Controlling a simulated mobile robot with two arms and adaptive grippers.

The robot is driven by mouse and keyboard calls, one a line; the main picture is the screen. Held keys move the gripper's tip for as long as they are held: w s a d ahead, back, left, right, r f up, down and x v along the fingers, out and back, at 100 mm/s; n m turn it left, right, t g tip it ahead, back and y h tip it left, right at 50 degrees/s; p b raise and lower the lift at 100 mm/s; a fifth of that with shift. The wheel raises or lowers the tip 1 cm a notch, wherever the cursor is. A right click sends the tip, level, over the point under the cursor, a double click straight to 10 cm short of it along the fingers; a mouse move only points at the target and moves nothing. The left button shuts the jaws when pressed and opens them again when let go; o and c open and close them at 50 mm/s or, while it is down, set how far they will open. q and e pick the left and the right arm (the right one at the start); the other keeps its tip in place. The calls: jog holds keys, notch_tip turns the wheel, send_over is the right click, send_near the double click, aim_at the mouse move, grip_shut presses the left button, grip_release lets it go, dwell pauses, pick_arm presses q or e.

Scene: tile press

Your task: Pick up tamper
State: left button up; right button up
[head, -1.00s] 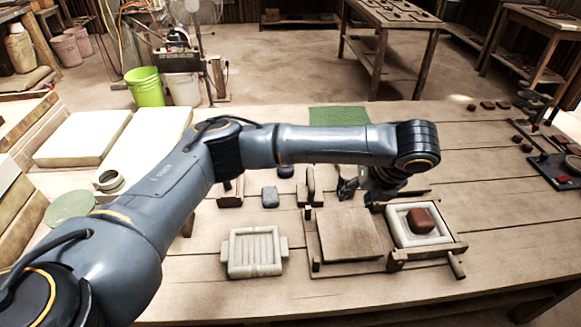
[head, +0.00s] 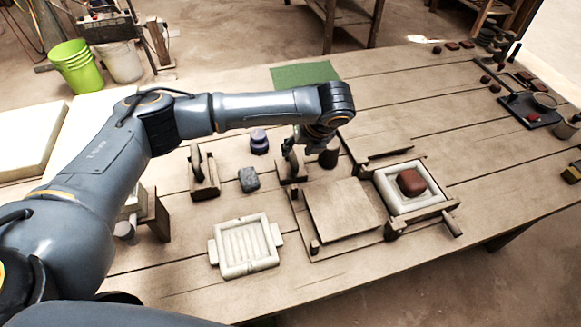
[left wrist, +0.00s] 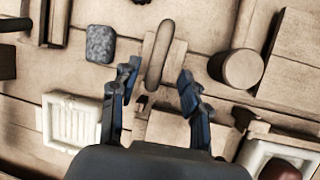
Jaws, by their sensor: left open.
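A wooden block with an upright rounded handle, seemingly the tamper (head: 291,174), stands on the table behind the wooden press board. My left gripper (head: 290,149) is over it, pointing down, and partly hides it. In the left wrist view the tamper's long handle (left wrist: 158,55) lies just beyond and between the spread fingertips of my left gripper (left wrist: 159,74). The fingers are open and hold nothing. Whether a finger touches the handle cannot be told. My right gripper is not in view.
A grey block (head: 248,180) and a second handled wooden piece (head: 203,187) stand to the left. A dark cylinder (head: 329,158) stands close on the right. The press board (head: 345,210), a white frame (head: 385,180) around red-brown clay (head: 411,182) and a ribbed white tray (head: 245,217) are nearer.

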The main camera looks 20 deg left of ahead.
aim_at(292, 153)
pick_arm(q)
jog(key=shift+w+a+f, duration=0.1)
jog(key=shift+a+f, duration=0.05)
jog(key=shift+f, duration=0.1)
jog(key=x, duration=0.4)
jog(key=shift+w+a+f, duration=0.15)
jog(key=shift+a+f, duration=0.05)
jog(key=shift+a, duration=0.15)
jog(key=shift+c, duration=1.1)
grip_shut()
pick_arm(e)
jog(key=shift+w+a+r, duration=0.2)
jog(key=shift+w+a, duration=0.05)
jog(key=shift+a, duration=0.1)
